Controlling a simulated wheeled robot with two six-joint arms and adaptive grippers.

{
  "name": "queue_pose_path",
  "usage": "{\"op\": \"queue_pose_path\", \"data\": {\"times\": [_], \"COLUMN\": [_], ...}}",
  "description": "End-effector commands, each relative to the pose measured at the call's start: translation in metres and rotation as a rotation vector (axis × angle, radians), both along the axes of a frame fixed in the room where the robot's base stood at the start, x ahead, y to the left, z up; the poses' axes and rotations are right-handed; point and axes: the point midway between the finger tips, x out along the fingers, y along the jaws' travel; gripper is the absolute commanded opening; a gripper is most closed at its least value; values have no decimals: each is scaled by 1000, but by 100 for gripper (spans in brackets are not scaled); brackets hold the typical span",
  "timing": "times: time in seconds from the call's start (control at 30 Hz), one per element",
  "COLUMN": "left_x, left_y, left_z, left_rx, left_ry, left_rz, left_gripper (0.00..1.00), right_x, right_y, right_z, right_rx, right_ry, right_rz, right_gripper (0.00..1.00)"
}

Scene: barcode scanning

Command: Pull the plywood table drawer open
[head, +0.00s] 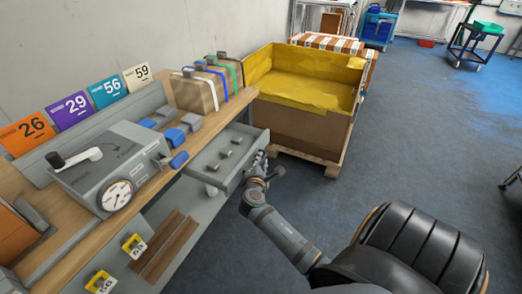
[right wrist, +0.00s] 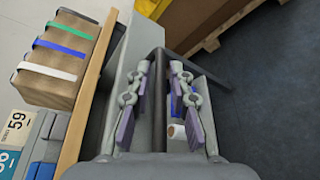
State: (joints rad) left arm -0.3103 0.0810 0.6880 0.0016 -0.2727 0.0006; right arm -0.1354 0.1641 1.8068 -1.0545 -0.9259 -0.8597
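The plywood table (head: 185,110) runs along the wall, with a grey drawer (head: 212,176) standing out from its far end. Several small grey pieces lie inside the drawer. My right gripper (head: 258,164) is at the drawer's outer front edge, near the far corner. In the right wrist view my right gripper's fingers (right wrist: 158,80) stand apart, one on each side of a dark upright edge that looks like the drawer front. A gap shows between the fingers and this edge; I cannot tell whether any part touches. My left gripper is not in view.
A large brown crate with a yellow lining (head: 300,125) stands on a pallet beyond the drawer. Strapped cardboard boxes (head: 197,93), a grey machine with a dial (head: 110,165) and numbered cards (head: 75,112) stand on the table. The blue floor (head: 430,130) on the right is mostly clear.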

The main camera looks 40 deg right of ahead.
Motion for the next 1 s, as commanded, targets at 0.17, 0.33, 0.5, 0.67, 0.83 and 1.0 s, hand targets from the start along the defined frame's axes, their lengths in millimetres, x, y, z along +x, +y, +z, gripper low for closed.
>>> {"op": "queue_pose_path", "data": {"times": [0.17,0.33,0.5,0.67,0.83,1.0], "left_x": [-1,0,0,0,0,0], "left_y": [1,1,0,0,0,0], "left_z": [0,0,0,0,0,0], "left_rx": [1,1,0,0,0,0], "left_ry": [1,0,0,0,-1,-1], "left_rz": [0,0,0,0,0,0], "left_gripper": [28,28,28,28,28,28], "right_x": [-16,-37,-48,-49,-49,-49], "right_y": [18,41,53,54,54,54], "right_z": [3,10,15,16,16,16], "right_rx": [6,6,3,0,0,1], "right_ry": [0,2,1,1,1,1], "right_rz": [0,-2,-1,0,0,-1], "right_gripper": [21,21,21,21,21,21]}}
